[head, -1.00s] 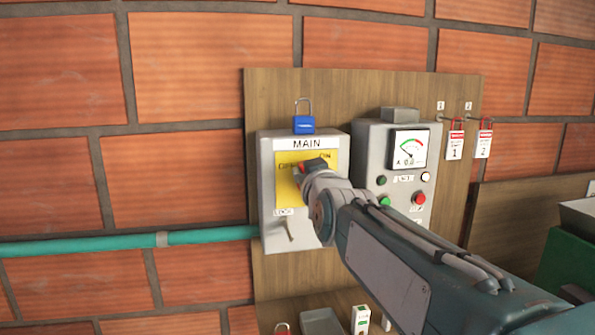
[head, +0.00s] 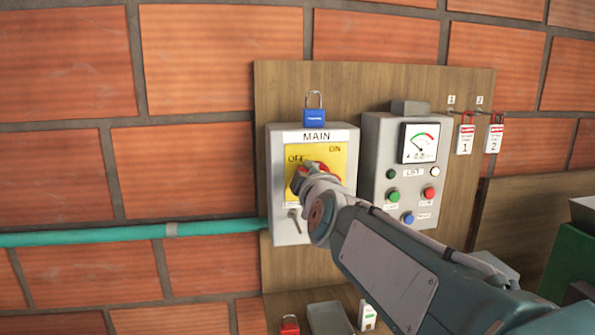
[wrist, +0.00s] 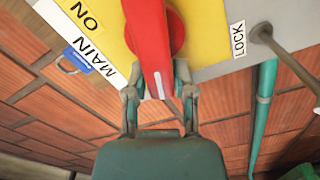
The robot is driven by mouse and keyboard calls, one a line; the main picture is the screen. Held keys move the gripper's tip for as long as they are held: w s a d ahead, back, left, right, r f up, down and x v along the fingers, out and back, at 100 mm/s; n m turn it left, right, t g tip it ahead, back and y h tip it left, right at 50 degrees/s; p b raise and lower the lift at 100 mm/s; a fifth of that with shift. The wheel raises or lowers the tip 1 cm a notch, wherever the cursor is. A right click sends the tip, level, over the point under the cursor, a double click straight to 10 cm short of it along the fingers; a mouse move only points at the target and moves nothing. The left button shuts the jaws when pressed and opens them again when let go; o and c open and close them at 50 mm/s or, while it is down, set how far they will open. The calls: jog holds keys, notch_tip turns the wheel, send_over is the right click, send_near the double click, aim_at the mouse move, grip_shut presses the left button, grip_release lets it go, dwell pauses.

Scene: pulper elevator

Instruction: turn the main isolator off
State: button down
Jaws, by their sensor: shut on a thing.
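The main isolator (head: 282,205) is a grey box with a MAIN label, a yellow plate (head: 322,155) and a red handle (head: 317,167). ON shows at the plate's upper right and OFF at its left. My gripper (head: 306,178) covers part of the handle. In the wrist view my gripper (wrist: 160,95) is shut on the red handle (wrist: 150,45), one finger on each side. A white mark is near the handle's end. The handle seems to lie toward the OFF side; its exact angle is partly hidden in the head view.
The LIFT panel (head: 378,150), with a meter and buttons, is close right. A teal pipe (head: 120,235) enters from the left.

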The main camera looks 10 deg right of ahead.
jog(key=n, duration=0.4)
jog(key=shift+w+a+f+n, duration=0.1)
jog(key=shift+a+f+n, duration=0.05)
jog(key=shift+f+n, duration=0.2)
jog(key=shift+r, duration=0.1)
dwell(0.3)
jog(key=shift+c, duration=2.4)
grip_release()
jog(key=s, duration=1.2)
jog(key=shift+a, duration=0.2)
